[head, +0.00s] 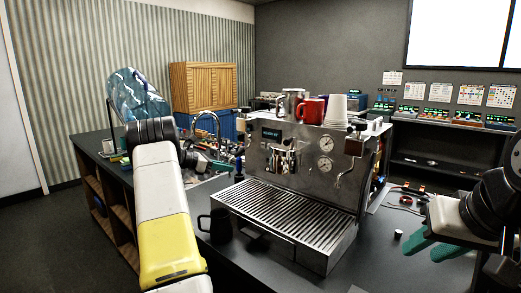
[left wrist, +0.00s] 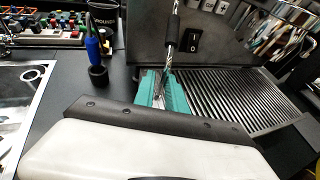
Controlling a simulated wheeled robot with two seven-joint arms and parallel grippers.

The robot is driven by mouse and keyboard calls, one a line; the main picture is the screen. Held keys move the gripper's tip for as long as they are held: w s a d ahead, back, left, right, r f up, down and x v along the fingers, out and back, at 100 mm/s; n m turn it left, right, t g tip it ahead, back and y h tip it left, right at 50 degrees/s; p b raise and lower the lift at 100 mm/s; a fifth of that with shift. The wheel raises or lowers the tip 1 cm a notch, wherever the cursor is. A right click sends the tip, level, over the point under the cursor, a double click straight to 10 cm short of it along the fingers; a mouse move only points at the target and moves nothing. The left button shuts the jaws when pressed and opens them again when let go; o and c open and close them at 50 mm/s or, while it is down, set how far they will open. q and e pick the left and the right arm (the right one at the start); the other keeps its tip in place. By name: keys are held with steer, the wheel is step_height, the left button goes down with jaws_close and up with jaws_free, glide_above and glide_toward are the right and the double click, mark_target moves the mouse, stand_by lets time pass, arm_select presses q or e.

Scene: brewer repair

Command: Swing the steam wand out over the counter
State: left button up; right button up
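The espresso machine (head: 300,160) stands on the dark counter, with a slatted drip tray (head: 285,212) in front. In the left wrist view, a thin silver steam wand (left wrist: 172,50) with a dark sleeve hangs by the machine's left front, beside a black switch. My left gripper's teal fingers (left wrist: 161,88) are on both sides of the wand's lower part and look closed on it. My right gripper (head: 432,247) is open and empty over the counter at the right.
A dark pitcher (head: 220,225) stands left of the drip tray. A sink (left wrist: 25,100) and a blue-handled tool (left wrist: 93,45) lie left of the wand. A red mug (head: 311,111) and white cups (head: 336,108) sit on top of the machine. Another thin pipe hangs at its right front.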

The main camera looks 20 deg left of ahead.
arm_select(q)
steer(key=shift+w+a+m+g+h, duration=0.7)
steer(key=shift+w+m+g+h, duration=0.1)
steer(key=shift+m+g, duration=0.15)
steer(key=shift+s, duration=0.1)
steer(key=o, duration=0.5)
steer(key=shift+v, duration=3.95)
